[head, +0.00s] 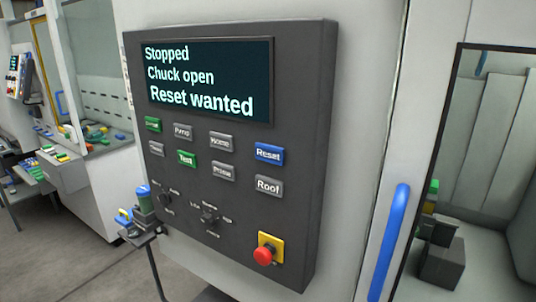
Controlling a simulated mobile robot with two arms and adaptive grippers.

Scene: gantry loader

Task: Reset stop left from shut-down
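A dark control panel (230,75) fills the middle of the head view, mounted on a pale machine. Its screen (205,80) reads "Stopped", "Chuck open", "Reset wanted". A blue button labelled Reset (269,153) is at the panel's right side, above a grey Roof button (269,186). A red emergency stop knob (264,256) on a yellow plate is at the lower right of the panel; whether it is pressed in I cannot tell. Green and grey buttons and two rotary selectors (210,215) are to the left. Neither of my grippers is in view.
A blue vertical handle (389,242) is right of the panel, beside a dark-framed window (480,170). A small stand with blue and grey parts (145,212) is at the lower left. Another machine (90,80) stands further left. Grey floor shows at lower left.

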